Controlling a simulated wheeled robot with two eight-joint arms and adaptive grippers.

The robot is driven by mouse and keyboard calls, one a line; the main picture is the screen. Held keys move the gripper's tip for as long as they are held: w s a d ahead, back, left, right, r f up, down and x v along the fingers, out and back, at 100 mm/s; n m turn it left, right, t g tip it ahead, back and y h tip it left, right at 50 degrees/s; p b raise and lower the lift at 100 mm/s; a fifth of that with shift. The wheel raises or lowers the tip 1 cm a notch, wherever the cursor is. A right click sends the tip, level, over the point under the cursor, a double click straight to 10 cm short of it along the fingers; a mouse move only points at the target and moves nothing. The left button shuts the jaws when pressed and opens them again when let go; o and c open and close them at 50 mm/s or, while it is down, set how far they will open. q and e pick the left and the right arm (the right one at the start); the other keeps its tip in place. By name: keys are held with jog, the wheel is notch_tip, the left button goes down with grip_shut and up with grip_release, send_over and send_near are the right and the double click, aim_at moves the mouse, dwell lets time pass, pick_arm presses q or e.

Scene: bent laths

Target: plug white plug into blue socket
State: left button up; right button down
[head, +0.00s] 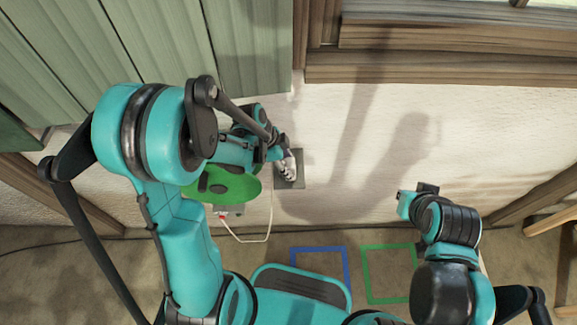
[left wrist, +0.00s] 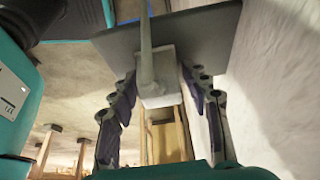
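A grey plate (head: 297,180) is on the white wall and also fills the top of the left wrist view (left wrist: 205,28). My left gripper (head: 287,160) is at this plate. In the left wrist view its two fingers (left wrist: 158,78) flank the white plug (left wrist: 160,95), with the fingertips against its sides. The plug is at the plate; I cannot tell whether it is seated. A pale cable (left wrist: 146,45) runs from it. No blue socket shows; the plug and gripper may hide it. My right gripper (head: 412,200) is away from the wall plate, its fingers unclear.
A green disc (head: 230,187) is under my left arm. A white cable (head: 247,241) loops down to a red-ended connector (head: 222,216). Blue (head: 320,249) and green (head: 389,246) square outlines mark the floor. Green shutters (head: 200,45) and a wooden window sill (head: 440,68) are above. The wall between my arms is clear.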

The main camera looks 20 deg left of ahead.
aim_at(293, 162)
pick_arm(q)
jog(key=c, duration=0.6)
jog(key=shift+r, duration=0.15)
jog(key=shift+c, duration=0.2)
jog(key=shift+r, duration=0.25)
notch_tip(293, 162, up, 4)
jog(key=shift+f+p, duration=0.1)
jog(key=shift+p, duration=1.15)
jog(key=s+d+r+p, duration=0.4)
jog(key=s+r, duration=0.2)
jog(key=s, duration=0.5)
jog(key=shift+r, duration=0.25)
